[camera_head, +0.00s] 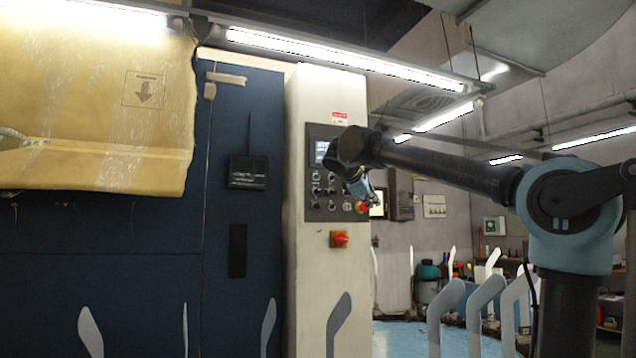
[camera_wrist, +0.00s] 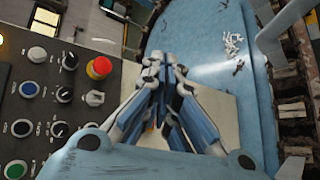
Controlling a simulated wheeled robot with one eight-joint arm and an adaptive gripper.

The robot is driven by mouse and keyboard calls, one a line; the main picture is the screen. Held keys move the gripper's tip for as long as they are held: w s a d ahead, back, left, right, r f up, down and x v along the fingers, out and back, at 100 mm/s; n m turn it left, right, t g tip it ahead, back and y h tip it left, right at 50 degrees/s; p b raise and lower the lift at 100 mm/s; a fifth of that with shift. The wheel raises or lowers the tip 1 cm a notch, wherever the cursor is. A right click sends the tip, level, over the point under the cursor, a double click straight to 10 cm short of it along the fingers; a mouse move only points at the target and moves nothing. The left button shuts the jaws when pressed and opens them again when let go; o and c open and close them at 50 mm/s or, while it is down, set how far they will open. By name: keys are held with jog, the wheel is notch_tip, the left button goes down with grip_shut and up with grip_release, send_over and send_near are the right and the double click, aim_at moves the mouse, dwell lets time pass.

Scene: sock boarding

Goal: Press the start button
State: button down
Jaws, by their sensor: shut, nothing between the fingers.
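The control panel (camera_head: 322,210) is a dark plate on a cream column. A green button (camera_head: 316,177) sits at its left side, below the lit screen (camera_head: 321,151); the green button (camera_wrist: 15,169) shows at the lower left corner of the wrist view. Its label is too small to read. My gripper (camera_head: 367,197) is in front of the panel's right edge, near the red mushroom button (camera_head: 361,208). In the wrist view my gripper (camera_wrist: 164,60) is shut and empty, its fingertips to the right of the panel and of the red button (camera_wrist: 99,67).
Black knobs and white and blue buttons (camera_wrist: 37,54) crowd the panel. A red and yellow switch (camera_head: 340,239) sits below it. Upright sock forms (camera_head: 445,310) stand at the front right. A dark blue machine wall (camera_head: 100,245) fills the left.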

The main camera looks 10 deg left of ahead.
aim_at(317, 176)
jog(key=a+r+n+t+y, duration=0.2)
jog(key=a+r+n+t, duration=0.1)
jog(key=a+r, duration=0.8)
jog(key=shift+s+a+r+n, duration=0.2)
jog(key=shift+a+r+n, duration=0.2)
jog(key=shift+a+n, duration=0.65)
jog(key=shift+w+a+m, duration=0.1)
jog(key=shift+a+m, duration=0.15)
jog(key=shift+w+a, duration=0.8)
jog(key=shift+w, duration=0.4)
jog(key=shift+w+a, duration=0.8)
jog(key=shift+w, duration=0.35)
jog(key=shift+w+a, duration=0.8)
jog(key=shift+w, duration=0.4)
jog(key=shift+w+a, duration=0.1)
jog(key=shift+w+a, duration=0.15)
jog(key=shift+w, duration=0.05)
jog(key=shift+w+a, duration=0.2)
jog(key=shift+w, duration=0.15)
jog(key=shift+s, duration=0.1)
jog(key=shift+s+d, duration=0.45)
jog(key=shift+s, duration=0.2)
